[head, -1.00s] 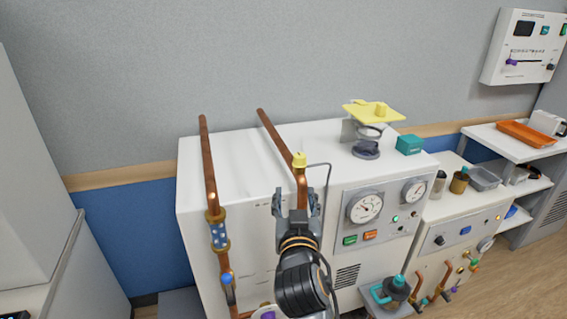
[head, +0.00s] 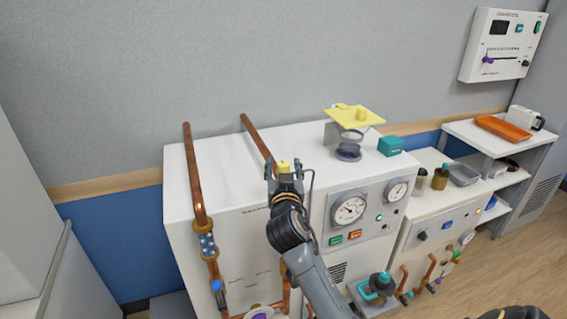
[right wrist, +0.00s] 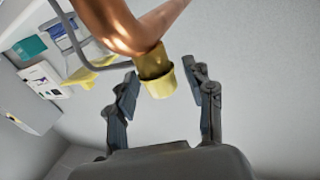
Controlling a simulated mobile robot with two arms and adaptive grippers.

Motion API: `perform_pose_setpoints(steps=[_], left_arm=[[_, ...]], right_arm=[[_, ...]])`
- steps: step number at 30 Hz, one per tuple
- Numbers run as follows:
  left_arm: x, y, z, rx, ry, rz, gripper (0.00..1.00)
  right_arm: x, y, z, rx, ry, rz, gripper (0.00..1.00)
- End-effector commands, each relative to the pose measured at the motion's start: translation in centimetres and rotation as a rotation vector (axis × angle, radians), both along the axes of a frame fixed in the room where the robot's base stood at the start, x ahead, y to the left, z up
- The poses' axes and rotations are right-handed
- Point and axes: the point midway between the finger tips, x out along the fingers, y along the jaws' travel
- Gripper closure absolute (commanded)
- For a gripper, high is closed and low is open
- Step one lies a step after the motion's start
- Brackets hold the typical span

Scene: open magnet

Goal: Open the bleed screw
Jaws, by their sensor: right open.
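The bleed screw appears to be the yellow cap (head: 284,164) at the end of a copper pipe (head: 256,138) by the top front edge of the white cabinet (head: 225,165). My right gripper (head: 284,171) is open at this cap. In the right wrist view the yellow cap (right wrist: 157,78) sits between the tips of the open fingers of the right gripper (right wrist: 168,90). A gap shows on each side of it, so neither finger appears to touch it. My left gripper is not in view.
A second copper pipe (head: 193,170) stands to the left. A thin grey tube (head: 311,190) bends close to the right of my gripper. Gauges (head: 349,209) are on the cabinet front.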

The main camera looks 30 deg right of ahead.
Motion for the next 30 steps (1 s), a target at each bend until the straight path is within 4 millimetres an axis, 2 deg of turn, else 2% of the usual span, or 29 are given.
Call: perform_pose_setpoints(steps=[10, 15, 18, 25, 30], left_arm=[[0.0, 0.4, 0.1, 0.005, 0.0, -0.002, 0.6], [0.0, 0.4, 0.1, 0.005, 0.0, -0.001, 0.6], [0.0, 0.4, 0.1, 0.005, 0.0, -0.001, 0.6], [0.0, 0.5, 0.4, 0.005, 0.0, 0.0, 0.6], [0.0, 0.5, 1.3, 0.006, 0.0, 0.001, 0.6]], right_arm=[[0.3, -0.2, 0.0, 0.001, -0.001, 0.0, 0.49], [0.3, -0.2, 0.0, 0.0, 0.0, 0.0, 0.84], [0.3, -0.2, 0.0, 0.0, 0.0, 0.0, 1.0], [0.3, -0.2, 0.0, 0.001, 0.002, 0.015, 1.0], [0.2, -0.3, 0.2, -0.001, 0.003, 0.073, 1.0]])
